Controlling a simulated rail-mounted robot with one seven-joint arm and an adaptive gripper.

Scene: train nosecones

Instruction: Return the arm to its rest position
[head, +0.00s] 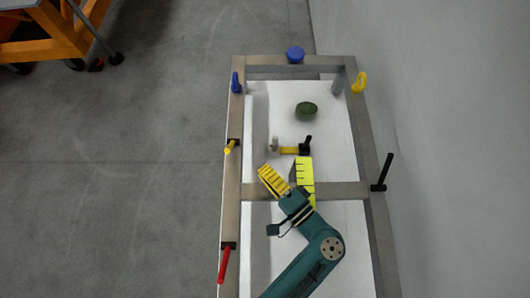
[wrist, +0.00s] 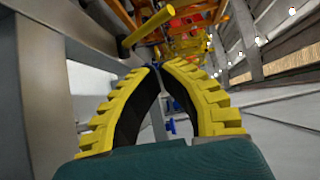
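My gripper (head: 284,166) has two ribbed yellow fingers and is over the middle of the metal frame, near its crossbar. In the wrist view my gripper (wrist: 160,66) shows both yellow fingers with black inner pads and no object held. My teal arm reaches in from the bottom, bent at its elbow joint.
The metal frame (head: 232,190) surrounds a white surface. A dark green round object (head: 306,109) and a yellow-black handle (head: 293,150) lie ahead. A blue knob (head: 295,54), red handle (head: 224,264) and black handle (head: 385,170) line the frame.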

